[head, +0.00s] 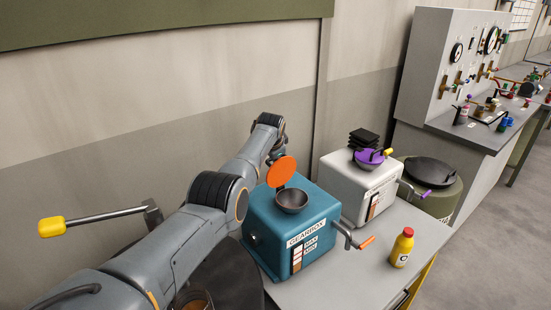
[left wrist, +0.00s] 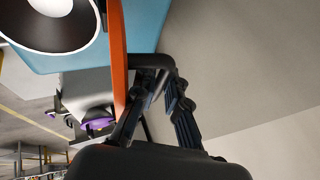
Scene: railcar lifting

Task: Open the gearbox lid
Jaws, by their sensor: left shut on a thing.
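The teal gearbox (head: 291,234) stands on the grey bench. Its round orange lid (head: 281,171) is swung up, nearly upright, behind the open metal filler bowl (head: 292,201). In the left wrist view the lid (left wrist: 117,60) shows edge-on beside the bowl (left wrist: 50,22). My left arm reaches in from the left behind the gearbox, and its gripper (left wrist: 153,78) is shut on the lid from its back side. The exact contact at the fingertips is partly hidden. My right gripper is in neither view.
A white box (head: 352,186) with a purple lid (head: 368,160) stands right of the gearbox. A yellow bottle (head: 402,248) stands at the bench front. The gearbox's orange-handled crank (head: 352,238) sticks out right. The wall rises close behind.

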